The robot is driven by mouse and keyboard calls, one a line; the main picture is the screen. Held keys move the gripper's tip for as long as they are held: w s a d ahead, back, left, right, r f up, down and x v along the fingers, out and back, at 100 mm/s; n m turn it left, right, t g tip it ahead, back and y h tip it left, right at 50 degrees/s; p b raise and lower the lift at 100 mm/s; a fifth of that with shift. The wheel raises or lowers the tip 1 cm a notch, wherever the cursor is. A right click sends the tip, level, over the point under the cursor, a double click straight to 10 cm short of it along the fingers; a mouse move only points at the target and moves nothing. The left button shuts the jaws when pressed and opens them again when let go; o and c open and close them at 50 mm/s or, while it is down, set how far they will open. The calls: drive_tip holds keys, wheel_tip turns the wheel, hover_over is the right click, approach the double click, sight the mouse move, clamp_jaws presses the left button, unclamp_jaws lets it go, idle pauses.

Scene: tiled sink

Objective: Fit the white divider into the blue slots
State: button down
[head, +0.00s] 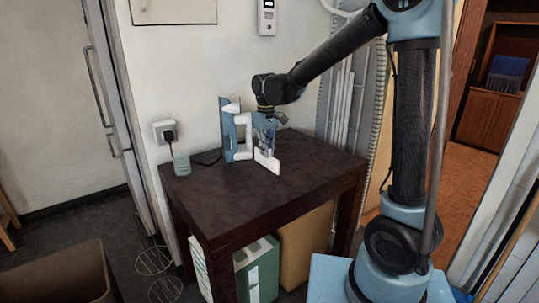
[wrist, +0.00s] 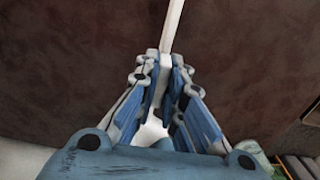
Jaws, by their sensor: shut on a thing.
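The white divider (head: 267,161) is a thin upright panel over the dark table, below my gripper (head: 265,128). In the wrist view my gripper (wrist: 165,75) is shut on the divider (wrist: 173,25), whose edge runs up the picture from between the fingers. An upright blue piece with white parts (head: 229,132) stands on the table just left of my gripper; it seems to be the slotted holder, but I cannot make out its slots. I cannot tell whether the divider touches the table or the blue piece.
The dark table (head: 300,160) is mostly clear to the right and front. Boxes (head: 258,268) stand underneath. The wall is close behind.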

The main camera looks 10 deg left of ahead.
drive_tip(key=shift+f, duration=0.8)
drive_tip(key=c, duration=1.7)
unclamp_jaws()
drive_tip(key=shift+f, duration=0.1)
